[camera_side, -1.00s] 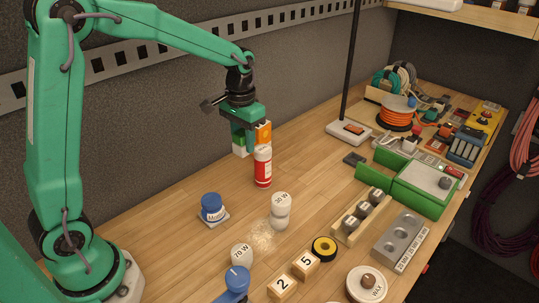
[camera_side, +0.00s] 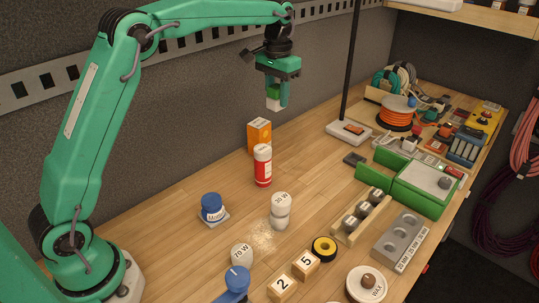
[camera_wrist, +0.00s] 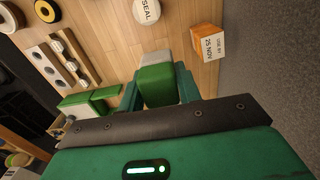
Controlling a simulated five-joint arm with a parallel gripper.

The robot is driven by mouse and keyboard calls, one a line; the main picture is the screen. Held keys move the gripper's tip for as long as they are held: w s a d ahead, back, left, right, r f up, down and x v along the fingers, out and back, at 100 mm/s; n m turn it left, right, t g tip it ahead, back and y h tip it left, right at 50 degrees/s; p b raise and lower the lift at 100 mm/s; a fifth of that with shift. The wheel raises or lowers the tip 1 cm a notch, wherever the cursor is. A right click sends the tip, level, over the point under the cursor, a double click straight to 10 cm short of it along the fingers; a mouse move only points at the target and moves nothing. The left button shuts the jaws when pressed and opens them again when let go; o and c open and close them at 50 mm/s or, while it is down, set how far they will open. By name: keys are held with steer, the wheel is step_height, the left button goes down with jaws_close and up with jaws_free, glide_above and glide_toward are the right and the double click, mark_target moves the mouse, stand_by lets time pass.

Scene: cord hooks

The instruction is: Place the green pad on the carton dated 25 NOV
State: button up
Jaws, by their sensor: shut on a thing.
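The carton is an orange box (camera_side: 259,135) standing at the back of the bench. In the wrist view the carton (camera_wrist: 209,43) shows a white label reading 25 NOV, ahead and to the right of my gripper. My gripper (camera_side: 275,103) is shut and raised in the air above and slightly right of the carton. It is shut on the green pad (camera_wrist: 157,86), a green block with a pale end, which sits between both fingers. In the side view the pad (camera_side: 273,92) is partly hidden by a finger. The pad is apart from the carton, whose top is bare.
A red and white bottle (camera_side: 263,166) stands just in front of the carton. A black pole (camera_side: 350,70) on a white base rises to the right. Bare wood lies between.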

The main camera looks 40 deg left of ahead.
steer(key=shift+w+r, duration=0.15)
steer(key=shift+a, duration=0.1)
glide_above(260, 123)
step_height(260, 123, down, 7)
steer(key=shift+a, duration=0.1)
stand_by(0.3)
steer(key=shift+f, duration=2.05)
steer(key=o, duration=1)
steer(key=shift+f, duration=0.1)
